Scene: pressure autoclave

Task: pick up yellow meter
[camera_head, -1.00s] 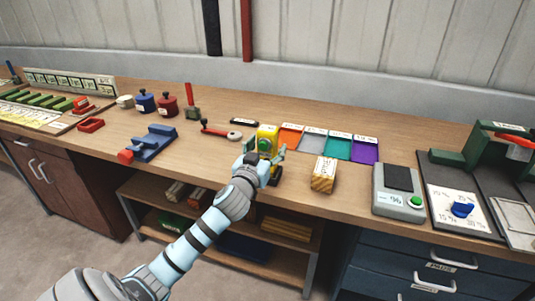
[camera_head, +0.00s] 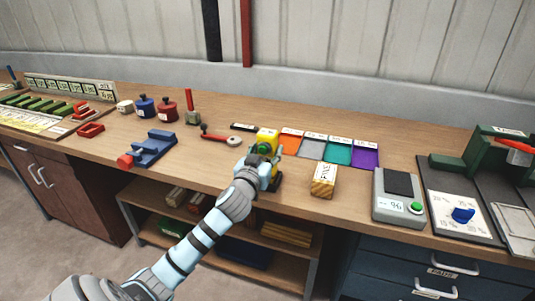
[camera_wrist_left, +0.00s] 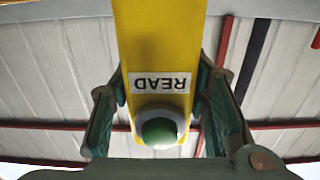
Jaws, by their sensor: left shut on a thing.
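The yellow meter (camera_head: 266,138) is at the workbench, at the end of my left arm in the head view. In the left wrist view the yellow meter (camera_wrist_left: 160,45) fills the space between the fingers, with a READ label and a green button facing the camera. My left gripper (camera_head: 268,160) is shut on it, one finger on each side; the gripper also shows in the left wrist view (camera_wrist_left: 162,105). Whether the meter touches the bench is hidden by the gripper. My right gripper is not in view.
A wooden block (camera_head: 324,182) stands right of the meter. Coloured mats, among them an orange one (camera_head: 291,142), lie behind it. A blue vise-like tool (camera_head: 153,148) and a red-handled tool (camera_head: 220,137) lie to the left. A scale (camera_head: 398,200) stands to the right.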

